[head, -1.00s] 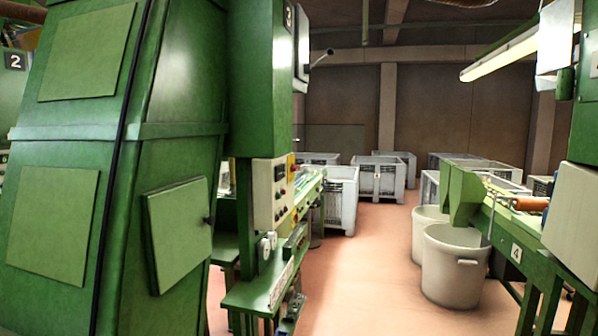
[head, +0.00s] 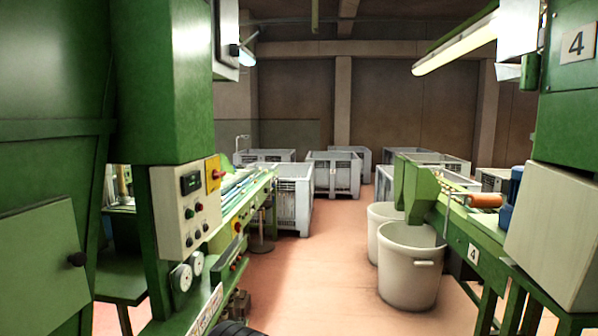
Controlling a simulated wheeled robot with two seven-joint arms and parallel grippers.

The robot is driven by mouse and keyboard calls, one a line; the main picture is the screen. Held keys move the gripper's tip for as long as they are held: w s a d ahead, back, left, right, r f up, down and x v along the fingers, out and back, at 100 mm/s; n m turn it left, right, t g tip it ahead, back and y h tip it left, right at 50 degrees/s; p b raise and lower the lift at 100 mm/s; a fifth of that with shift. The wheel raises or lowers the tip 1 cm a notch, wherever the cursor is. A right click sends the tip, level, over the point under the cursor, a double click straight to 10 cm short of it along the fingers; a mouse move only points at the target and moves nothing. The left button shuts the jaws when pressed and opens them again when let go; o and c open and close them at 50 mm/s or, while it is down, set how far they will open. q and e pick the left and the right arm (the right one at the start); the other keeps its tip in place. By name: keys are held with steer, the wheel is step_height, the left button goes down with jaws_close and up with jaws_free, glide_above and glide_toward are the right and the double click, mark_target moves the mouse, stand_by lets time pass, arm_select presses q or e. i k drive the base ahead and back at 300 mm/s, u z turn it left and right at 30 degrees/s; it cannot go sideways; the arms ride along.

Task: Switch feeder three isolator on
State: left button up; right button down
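A yellow isolator plate with a red handle (head: 214,174) is on the upper right of a pale control box (head: 187,212), on the green machine at the left. The handle is too small to read its setting. The box also carries a dark display, a green button, a red button and several dark knobs. The number plate of this machine does not show now. Neither of my grippers can be made out. A dark rounded part (head: 238,329) shows at the bottom edge; I cannot tell what it is.
A green cabinet door (head: 42,265) with a dark knob is close at the left. Pale bins (head: 408,265) and machine 4 (head: 575,44) stand on the right. The floor aisle (head: 310,275) between is clear, with grey crates (head: 333,173) behind.

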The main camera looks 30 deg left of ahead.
mark_target(216, 174)
steer(key=z, duration=0.25)
steer(key=i, duration=1.05)
steer(key=u, duration=0.45)
steer(key=i, duration=0.85)
steer(key=u, duration=0.75)
